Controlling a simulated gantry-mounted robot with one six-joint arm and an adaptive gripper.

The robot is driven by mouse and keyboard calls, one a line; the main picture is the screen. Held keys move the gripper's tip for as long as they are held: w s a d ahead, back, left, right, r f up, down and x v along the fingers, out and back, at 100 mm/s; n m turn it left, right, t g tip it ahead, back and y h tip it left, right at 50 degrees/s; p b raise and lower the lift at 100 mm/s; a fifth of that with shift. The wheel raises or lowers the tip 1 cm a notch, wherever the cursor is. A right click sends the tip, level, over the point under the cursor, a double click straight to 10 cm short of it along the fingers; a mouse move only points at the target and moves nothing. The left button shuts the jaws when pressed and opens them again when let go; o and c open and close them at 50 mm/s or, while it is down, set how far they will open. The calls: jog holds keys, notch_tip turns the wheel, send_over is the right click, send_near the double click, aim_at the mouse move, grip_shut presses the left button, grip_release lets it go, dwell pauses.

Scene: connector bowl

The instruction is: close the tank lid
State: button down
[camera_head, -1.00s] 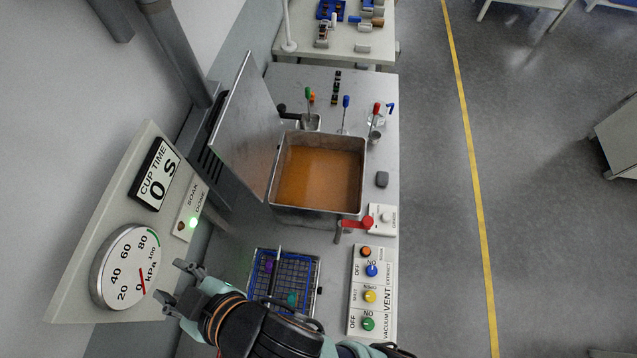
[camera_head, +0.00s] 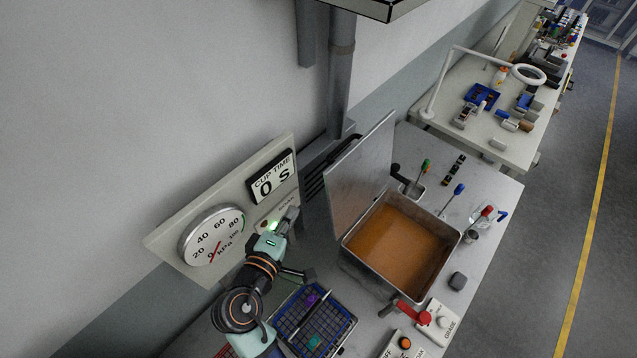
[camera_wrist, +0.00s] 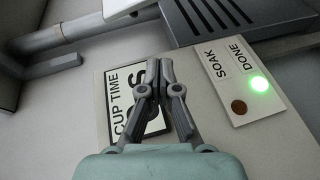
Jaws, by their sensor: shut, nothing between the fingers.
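The tank (camera_head: 352,257) is an open metal box holding orange-brown liquid, right of centre in the head view. Its lid (camera_head: 361,172) is a flat grey metal plate standing upright along the tank's left edge, so the tank is open. My gripper (camera_head: 293,212) is left of the lid, in front of the wall panel, apart from the lid and tank. In the wrist view my gripper (camera_wrist: 159,62) has its fingertips together with nothing between them, in front of the CUP TIME display (camera_wrist: 128,108).
The wall panel has a pressure gauge (camera_head: 212,235) and a lit green DONE lamp (camera_wrist: 259,84). A blue wire basket (camera_head: 340,338) lies below my arm. A red-handled valve (camera_head: 410,311) is at the tank's front. Coloured-handled tools stand beyond the tank.

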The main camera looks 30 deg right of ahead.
jog(key=w+d+n+h+p, duration=0.1)
jog(key=w+d+n+p, duration=0.2)
jog(key=d, duration=0.6)
jog(key=shift+r+t+h+p, duration=0.3)
jog(key=shift+h+p, duration=0.1)
jog(key=shift+p, duration=0.4)
jog(key=shift+d+f, duration=0.1)
jog(key=shift+d, duration=0.05)
